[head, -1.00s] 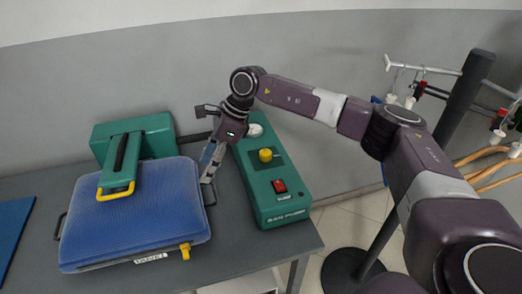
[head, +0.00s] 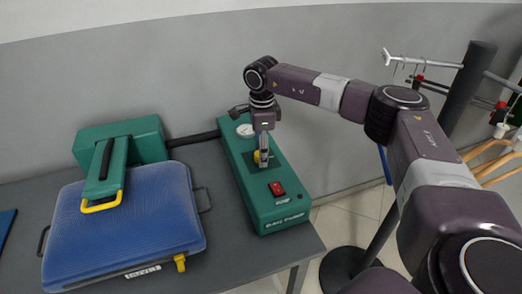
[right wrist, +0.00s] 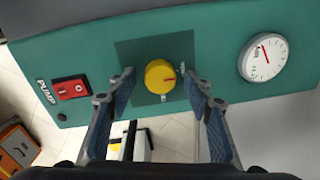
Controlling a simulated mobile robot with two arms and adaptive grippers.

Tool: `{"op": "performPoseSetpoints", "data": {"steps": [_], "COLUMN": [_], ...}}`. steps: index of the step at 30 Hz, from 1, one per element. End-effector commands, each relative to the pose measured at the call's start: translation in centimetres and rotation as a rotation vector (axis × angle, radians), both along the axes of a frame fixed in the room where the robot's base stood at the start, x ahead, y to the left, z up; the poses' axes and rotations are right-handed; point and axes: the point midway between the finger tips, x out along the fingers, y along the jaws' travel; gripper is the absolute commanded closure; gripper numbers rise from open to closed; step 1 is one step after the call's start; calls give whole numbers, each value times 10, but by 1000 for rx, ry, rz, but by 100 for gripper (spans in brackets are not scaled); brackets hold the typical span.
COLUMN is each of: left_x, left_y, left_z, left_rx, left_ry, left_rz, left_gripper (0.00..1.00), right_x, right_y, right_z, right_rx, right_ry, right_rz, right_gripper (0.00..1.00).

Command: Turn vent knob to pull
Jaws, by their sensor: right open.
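The yellow vent knob (right wrist: 158,77) sits on a dark square plate on the green pump box (head: 279,212). A small red mark on the knob points right in the right wrist view. Small labels around it are too small to read. In the head view the knob (head: 257,156) is partly hidden behind my right gripper (head: 264,161). My right gripper is open, with one blue-padded finger on each side of the knob in the right wrist view. I cannot tell whether either finger touches it. My left gripper is not in view.
A white round gauge (right wrist: 264,58) and a red switch (right wrist: 71,88) are on the same box. A blue press pad (head: 125,225) with a green unit (head: 119,141) stands left on the grey table. A rack with hangers (head: 487,157) stands at right.

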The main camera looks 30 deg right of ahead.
Motion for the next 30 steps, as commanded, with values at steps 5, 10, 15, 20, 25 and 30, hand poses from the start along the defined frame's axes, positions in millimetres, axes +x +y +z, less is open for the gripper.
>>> {"op": "performPoseSetpoints", "data": {"steps": [5,10,15,20,25,30], "left_x": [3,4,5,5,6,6], "left_y": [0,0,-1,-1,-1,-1], "left_z": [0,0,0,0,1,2], "left_rx": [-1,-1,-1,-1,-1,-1], "left_ry": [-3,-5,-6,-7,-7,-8], "left_rz": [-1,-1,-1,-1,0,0], "left_gripper": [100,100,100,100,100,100], "right_x": [0,0,0,0,0,0], "right_y": [0,0,0,1,1,1], "right_z": [-3,-3,-3,-3,-2,-2], "right_rx": [0,0,1,1,2,2], "right_ry": [1,1,0,1,0,0], "right_rz": [0,0,0,1,-9,-58], "right_gripper": [53,60,79,95,95,95]}}
